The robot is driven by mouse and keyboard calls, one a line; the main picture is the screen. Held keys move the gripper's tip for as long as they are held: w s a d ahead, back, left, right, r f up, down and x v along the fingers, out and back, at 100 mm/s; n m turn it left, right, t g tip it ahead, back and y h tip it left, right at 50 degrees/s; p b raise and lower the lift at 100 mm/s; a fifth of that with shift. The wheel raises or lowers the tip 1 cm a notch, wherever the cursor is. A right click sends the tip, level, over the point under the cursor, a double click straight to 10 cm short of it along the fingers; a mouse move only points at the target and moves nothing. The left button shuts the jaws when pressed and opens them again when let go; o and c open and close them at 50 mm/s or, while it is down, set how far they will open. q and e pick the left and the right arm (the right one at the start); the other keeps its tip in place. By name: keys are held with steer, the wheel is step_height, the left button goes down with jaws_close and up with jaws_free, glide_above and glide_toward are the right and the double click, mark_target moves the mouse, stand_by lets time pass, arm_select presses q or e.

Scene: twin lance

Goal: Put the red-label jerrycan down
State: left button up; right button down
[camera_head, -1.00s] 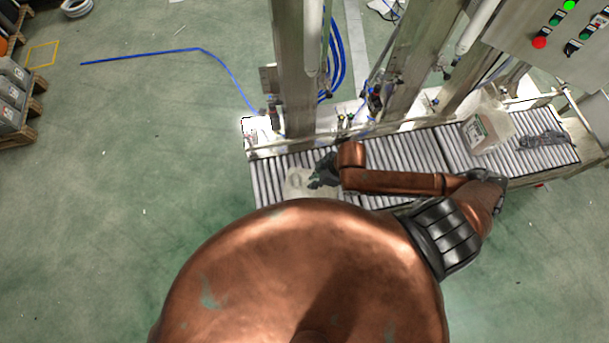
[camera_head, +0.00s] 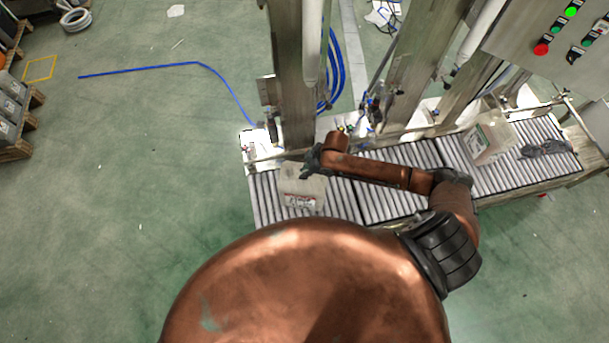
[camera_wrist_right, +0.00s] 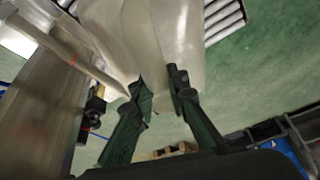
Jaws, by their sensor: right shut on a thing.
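The red-label jerrycan (camera_head: 302,190) is a pale, translucent can with a red and white label on its near side. It is over the left end of the roller conveyor; I cannot tell whether its base touches the rollers. My right gripper (camera_head: 312,164) is at its top and shut on it. In the right wrist view, the two dark fingers of my right gripper (camera_wrist_right: 158,86) close on the pale jerrycan (camera_wrist_right: 165,38), whose label is hidden there.
A second pale jerrycan (camera_head: 490,142) stands on the right part of the roller conveyor (camera_head: 400,205), with a dark grey object (camera_head: 546,148) beside it. A steel post (camera_head: 290,80) rises behind the conveyor. Rollers in front of the held can are bare.

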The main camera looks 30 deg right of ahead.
steer(key=shift+w+f+b, duration=0.15)
steer(key=shift+f+b, duration=0.2)
steer(key=shift+f, duration=1.35)
steer(key=c, duration=1.9)
jaws_free()
steer(key=p+v, duration=0.2)
steer(key=v, duration=1)
